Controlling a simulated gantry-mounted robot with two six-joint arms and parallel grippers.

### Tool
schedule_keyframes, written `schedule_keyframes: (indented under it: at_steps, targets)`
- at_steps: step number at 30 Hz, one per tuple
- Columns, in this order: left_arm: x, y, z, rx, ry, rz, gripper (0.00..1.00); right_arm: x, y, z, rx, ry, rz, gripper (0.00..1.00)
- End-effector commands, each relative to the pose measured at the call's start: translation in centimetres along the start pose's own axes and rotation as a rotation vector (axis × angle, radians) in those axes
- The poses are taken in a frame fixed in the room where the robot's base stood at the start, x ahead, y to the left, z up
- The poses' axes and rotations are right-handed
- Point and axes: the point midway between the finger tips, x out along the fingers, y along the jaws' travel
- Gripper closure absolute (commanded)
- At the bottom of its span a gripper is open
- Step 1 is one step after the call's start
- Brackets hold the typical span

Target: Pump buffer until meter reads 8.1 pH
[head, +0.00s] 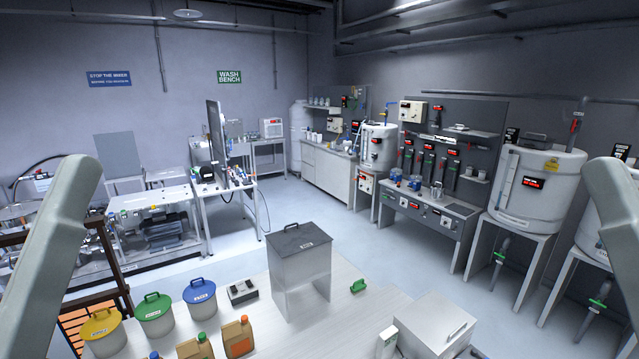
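Neither gripper shows; only pale links of my two arms come in at the left and right edges. No display can be read as a pH value at this size. A dosing bench (430,208) stands right of centre before a dark panel (475,118) with upright black units and small red displays. Blue-topped vessels (395,175) stand on that bench. A white tank (540,185) with a red display (533,183) stands right of the bench. A smaller white tank (379,148) stands left of it. I cannot tell which item is the buffer pump or the meter.
On the near pale table are a grey lidded hopper (300,275), a metal box (435,325), yellow (103,335), green (155,315) and blue-lidded (200,300) pails, and brown jugs (237,338). The floor (350,235) between table and benches is clear.

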Motion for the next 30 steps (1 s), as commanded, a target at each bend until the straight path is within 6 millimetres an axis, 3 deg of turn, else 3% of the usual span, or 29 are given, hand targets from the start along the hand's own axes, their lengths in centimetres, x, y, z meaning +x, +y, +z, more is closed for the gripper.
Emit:
schedule_keyframes:
  at_steps: [4, 20, 30]
  targets:
    - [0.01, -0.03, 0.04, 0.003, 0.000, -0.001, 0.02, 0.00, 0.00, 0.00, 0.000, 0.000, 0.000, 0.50]
    - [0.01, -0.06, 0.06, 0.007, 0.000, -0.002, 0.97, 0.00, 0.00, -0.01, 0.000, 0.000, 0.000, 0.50]
    - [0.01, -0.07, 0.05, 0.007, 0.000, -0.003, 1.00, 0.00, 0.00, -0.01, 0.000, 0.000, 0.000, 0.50]
